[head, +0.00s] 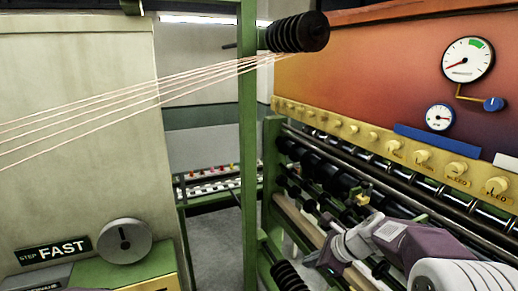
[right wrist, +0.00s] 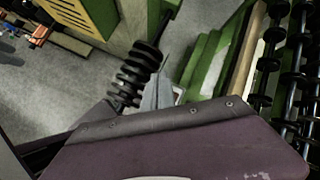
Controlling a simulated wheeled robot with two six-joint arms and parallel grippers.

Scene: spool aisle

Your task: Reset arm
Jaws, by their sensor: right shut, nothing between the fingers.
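My right arm comes in from the lower right of the head view. Its right gripper (head: 312,262), purple and grey, is held in front of the machine's rollers and points left and slightly down. In the right wrist view the purple gripper body fills the lower part, and the grey fingers (right wrist: 160,92) are together with nothing between them. A black ribbed spool (right wrist: 137,72) appears just left of the fingers; I cannot tell whether they touch. My left gripper is not in view.
A green post (head: 248,130) stands left of the gripper, with a black ribbed roller (head: 296,33) on top and threads running left. Black rollers (head: 330,172) line the orange machine (head: 370,75). A beige cabinet (head: 75,120) stands left. Grey floor (head: 215,240) is open between them.

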